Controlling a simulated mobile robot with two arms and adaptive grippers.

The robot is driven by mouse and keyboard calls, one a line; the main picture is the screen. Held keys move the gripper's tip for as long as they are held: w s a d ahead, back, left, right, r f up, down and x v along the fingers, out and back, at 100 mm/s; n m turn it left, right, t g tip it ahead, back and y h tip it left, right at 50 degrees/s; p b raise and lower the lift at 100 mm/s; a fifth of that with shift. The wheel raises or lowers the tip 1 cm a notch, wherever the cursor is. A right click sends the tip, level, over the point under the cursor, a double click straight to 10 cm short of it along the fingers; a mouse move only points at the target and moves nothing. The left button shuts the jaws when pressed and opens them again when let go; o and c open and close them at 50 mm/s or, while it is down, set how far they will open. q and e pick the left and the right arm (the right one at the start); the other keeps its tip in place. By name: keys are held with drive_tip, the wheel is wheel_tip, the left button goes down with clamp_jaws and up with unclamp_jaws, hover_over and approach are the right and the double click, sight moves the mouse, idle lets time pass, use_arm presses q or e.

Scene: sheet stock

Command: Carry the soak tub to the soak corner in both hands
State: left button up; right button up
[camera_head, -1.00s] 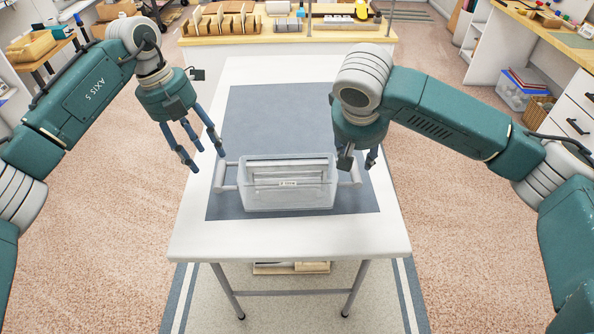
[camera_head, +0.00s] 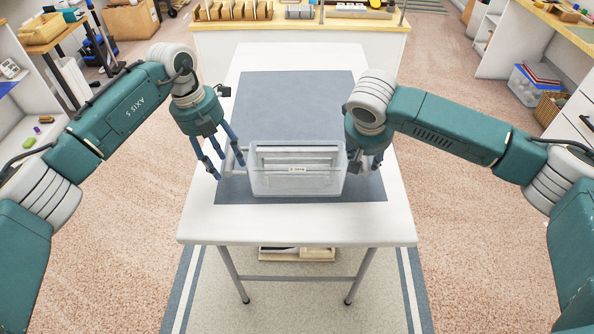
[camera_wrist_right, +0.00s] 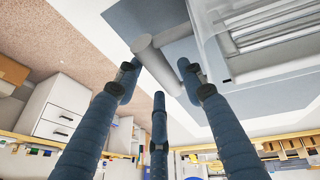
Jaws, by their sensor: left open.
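The soak tub (camera_head: 297,180) is a clear, see-through box with a small label on its front and a bar handle at each end. It stands on the grey mat on the white table. My left gripper (camera_head: 229,168) is open, with its fingers down at the tub's left handle; I cannot tell whether they touch it. My right gripper (camera_head: 366,168) is at the right end and hides most of that handle. In the right wrist view its fingers are spread around the pale handle bar (camera_wrist_right: 150,58), with gaps visible, and the tub wall (camera_wrist_right: 215,50) is beside them.
The white table (camera_head: 300,225) is otherwise clear around the grey mat (camera_head: 300,95). A wooden-topped bench (camera_head: 300,32) with racks stands behind it. Shelving is at the left; drawers and a clear bin (camera_head: 527,87) are at the right. Carpet on both sides looks open.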

use_arm(q)
drive_tip(key=shift+d+f, duration=0.2)
drive_tip(key=shift+f, duration=0.75)
use_arm(e)
drive_tip(key=shift+x, duration=0.95)
use_arm(q)
drive_tip(key=c, duration=0.7)
use_arm(e)
drive_tip(key=c, duration=0.7)
use_arm(q)
clamp_jaws()
use_arm(e)
clamp_jaws()
use_arm(q)
drive_tip(key=shift+r, duration=0.1)
